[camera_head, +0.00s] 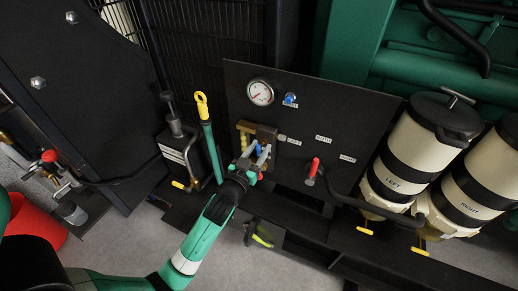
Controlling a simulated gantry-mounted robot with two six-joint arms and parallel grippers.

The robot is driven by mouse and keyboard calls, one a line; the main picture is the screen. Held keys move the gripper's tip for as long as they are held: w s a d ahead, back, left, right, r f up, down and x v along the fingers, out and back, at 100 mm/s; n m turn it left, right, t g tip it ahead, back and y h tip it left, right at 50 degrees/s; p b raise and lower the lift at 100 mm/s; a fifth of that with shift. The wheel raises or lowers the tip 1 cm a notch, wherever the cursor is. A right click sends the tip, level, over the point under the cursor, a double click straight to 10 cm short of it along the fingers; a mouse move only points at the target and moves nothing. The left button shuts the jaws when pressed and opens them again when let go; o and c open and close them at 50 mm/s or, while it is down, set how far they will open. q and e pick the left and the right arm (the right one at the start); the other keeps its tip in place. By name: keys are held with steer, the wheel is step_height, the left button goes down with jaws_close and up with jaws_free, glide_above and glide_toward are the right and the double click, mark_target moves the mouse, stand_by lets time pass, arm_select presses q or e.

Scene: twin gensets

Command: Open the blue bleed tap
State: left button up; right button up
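A small blue handle (258,149) shows at the brass fitting (266,133) on the black panel, beside a white label too small to read. I take it for the blue bleed tap. My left gripper (256,156) is at this handle, its grey fingers on either side of it and partly covering it. I cannot tell whether the fingers touch or grip it. Another blue knob (289,99) sits higher on the panel, above its own label, with no gripper near it. My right gripper is not in view.
The black panel (350,105) also carries a round gauge (260,92) and a red-handled valve (314,168). White canisters labelled LEFT (416,143) and RIGHT (475,185) stand at the right. A yellow-topped dipstick (202,106) stands just left of my gripper. A red bucket (38,224) is at the left.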

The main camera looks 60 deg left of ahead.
arm_select(q)
steer(key=shift+s+d, duration=0.1)
steer(key=v, duration=1.1)
steer(key=shift+p, duration=0.45)
steer(key=shift+o, duration=0.2)
steer(key=shift+s, duration=0.15)
